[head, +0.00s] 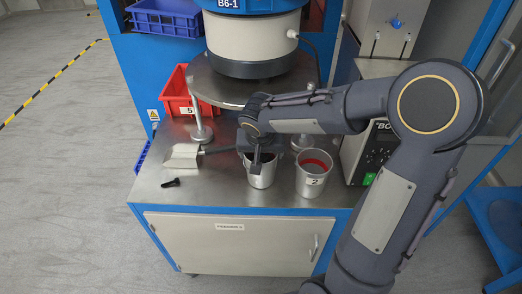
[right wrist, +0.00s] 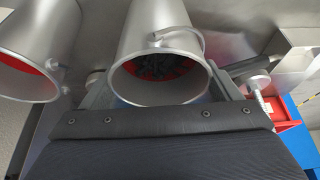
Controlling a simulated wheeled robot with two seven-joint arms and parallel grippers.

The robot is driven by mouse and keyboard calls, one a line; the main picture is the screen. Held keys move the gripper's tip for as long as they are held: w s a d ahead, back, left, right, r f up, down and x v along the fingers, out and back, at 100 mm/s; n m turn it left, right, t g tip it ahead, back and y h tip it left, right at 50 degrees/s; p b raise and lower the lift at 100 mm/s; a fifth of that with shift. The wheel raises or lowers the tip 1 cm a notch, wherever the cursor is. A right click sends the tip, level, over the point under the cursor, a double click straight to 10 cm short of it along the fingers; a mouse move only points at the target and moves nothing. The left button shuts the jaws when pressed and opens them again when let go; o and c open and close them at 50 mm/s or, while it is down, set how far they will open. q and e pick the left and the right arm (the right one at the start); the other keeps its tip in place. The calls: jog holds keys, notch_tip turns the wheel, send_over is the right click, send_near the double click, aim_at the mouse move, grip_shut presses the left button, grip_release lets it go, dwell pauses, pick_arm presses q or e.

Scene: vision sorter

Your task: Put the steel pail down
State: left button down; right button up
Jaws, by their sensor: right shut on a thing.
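A steel pail (head: 261,177) is at my right gripper (head: 257,150), over the steel worktop beside a second pail. In the right wrist view the steel pail (right wrist: 160,38) is between the fingers of my right gripper (right wrist: 165,92), which is shut on it. Its mouth faces the camera, with red and dark stuff inside. I cannot tell whether its base touches the worktop. My gripper and forearm hide part of its rim in the head view. My left gripper is in neither view.
A second steel pail marked 2 (head: 312,181), red inside, stands close on the right. A metal scoop (head: 182,158) and a black bolt (head: 171,183) lie to the left. A red bin (head: 178,108) and machine posts stand behind. The worktop's front left (head: 215,190) is clear.

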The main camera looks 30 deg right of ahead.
jog(key=shift+f, duration=0.1)
jog(key=o, duration=1.9)
jog(key=p+v, duration=0.2)
jog(key=v, duration=1)
jog(key=s+a+f+n+y, duration=0.1)
jog(key=s+y, duration=0.1)
jog(key=s, duration=0.4)
jog(key=s+a+f+n+t+y, duration=0.1)
jog(key=s+a+n+y, duration=0.1)
jog(key=s, duration=0.4)
jog(key=s+a+f+n+y, duration=0.1)
jog(key=s+a+f+y, duration=0.1)
jog(key=s, duration=0.4)
jog(key=shift+s+n+t, duration=0.3)
jog(key=shift+n+t, duration=0.1)
notch_tip(320, 180, up, 11)
jog(key=p, duration=1)
jog(key=shift+p, duration=0.4)
